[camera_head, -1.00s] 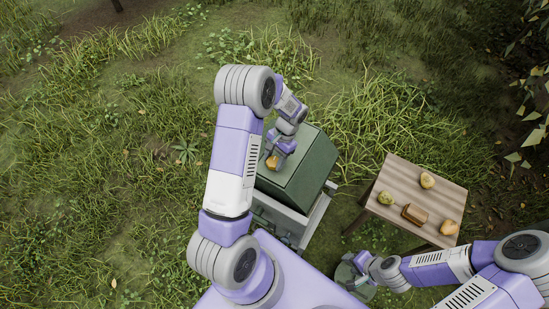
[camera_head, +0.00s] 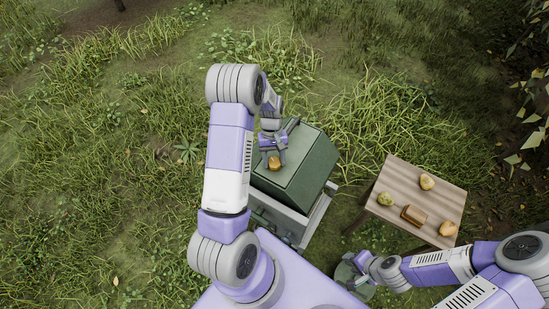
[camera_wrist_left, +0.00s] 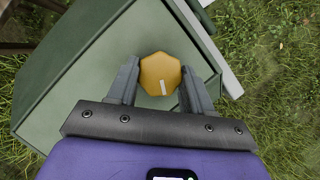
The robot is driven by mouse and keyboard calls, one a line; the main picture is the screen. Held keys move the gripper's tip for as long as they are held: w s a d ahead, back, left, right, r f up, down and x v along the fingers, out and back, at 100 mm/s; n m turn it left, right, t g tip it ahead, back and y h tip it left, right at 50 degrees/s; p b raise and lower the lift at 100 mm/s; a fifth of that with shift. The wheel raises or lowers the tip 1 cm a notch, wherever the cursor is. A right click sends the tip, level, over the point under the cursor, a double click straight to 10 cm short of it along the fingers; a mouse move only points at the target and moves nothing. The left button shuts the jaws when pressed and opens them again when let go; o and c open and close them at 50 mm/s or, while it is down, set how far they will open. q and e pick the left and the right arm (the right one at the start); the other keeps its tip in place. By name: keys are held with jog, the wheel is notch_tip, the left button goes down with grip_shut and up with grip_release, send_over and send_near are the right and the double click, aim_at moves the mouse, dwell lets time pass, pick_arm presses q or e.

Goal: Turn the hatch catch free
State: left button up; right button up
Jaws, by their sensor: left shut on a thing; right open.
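The hatch catch (camera_head: 275,163) is a yellow-orange, many-sided knob on the green hatch (camera_head: 313,166) of a box. My left gripper (camera_head: 272,153) is over it from above. In the left wrist view the catch (camera_wrist_left: 160,73) sits between the two fingers of my left gripper (camera_wrist_left: 160,82), which is shut on it. A short white mark on the catch points down and slightly right in that view. My right gripper (camera_head: 357,276) is low at the bottom, open, by a round green thing (camera_head: 346,274); its fingers are small in view.
A slatted wooden table (camera_head: 395,175) stands to the right of the box. It holds a green pear (camera_head: 386,199), yellowish pears (camera_head: 427,182) (camera_head: 448,228) and a brown block (camera_head: 414,215). Grass surrounds the box.

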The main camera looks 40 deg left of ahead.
pick_arm(q)
jog(key=n+t, duration=0.1)
jog(key=n, duration=0.1)
jog(key=n+t, duration=0.1)
jog(key=n, duration=0.2)
jog(key=shift+s+a+h+p, duration=0.1)
jog(key=shift+a+h+p, duration=0.05)
jog(key=shift+h+p, duration=0.2)
jog(key=shift+n, duration=0.4)
jog(key=o, duration=1)
jog(key=p+v, duration=0.1)
jog(key=v, duration=0.6)
jog(key=shift+a+r, duration=0.15)
jog(key=shift+r, duration=0.1)
